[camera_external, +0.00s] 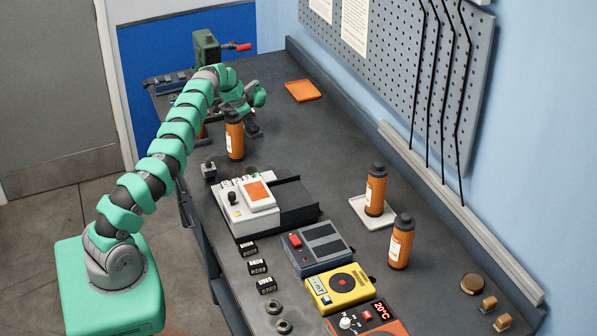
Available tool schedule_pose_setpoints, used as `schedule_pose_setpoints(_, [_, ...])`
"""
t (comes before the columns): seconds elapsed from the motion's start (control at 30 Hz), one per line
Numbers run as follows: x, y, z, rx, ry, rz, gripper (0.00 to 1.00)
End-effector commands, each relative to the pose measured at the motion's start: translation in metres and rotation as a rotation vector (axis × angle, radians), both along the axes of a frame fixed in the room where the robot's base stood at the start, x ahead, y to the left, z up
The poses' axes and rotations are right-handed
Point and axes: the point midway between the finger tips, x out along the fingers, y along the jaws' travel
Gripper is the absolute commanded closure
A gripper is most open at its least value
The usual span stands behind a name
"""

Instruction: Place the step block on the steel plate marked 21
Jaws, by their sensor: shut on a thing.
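My arm reaches from the lower left to the far part of the bench, and my gripper (250,118) is low there, beside and just behind an orange bottle. It is shut on a small dark grey piece (253,130), which appears to be the step block; its shape is too small and partly covered to be sure. I cannot make out whether it touches the bench. I can read no plate marked 21. Several small dark blocks with white labels (257,266) lie along the front edge, their marks unreadable.
The orange bottle (234,138) stands close to my gripper. A white device (235,218), a grey device (318,248) and a yellow device (340,288) fill the nearer bench. Two more bottles (376,190) (400,242) stand right. An orange tray (302,90) lies at the back.

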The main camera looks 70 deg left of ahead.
Motion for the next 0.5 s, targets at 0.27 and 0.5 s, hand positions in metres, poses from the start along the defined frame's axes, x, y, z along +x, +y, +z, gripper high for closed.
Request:
schedule_pose_setpoints(0.27, [0.0002,0.0005,-0.0006,0.002,-0.002,0.001,0.60])
schedule_pose_setpoints(0.5, [0.0002,0.0005,-0.0002,0.002,-0.002,0.001,0.49])
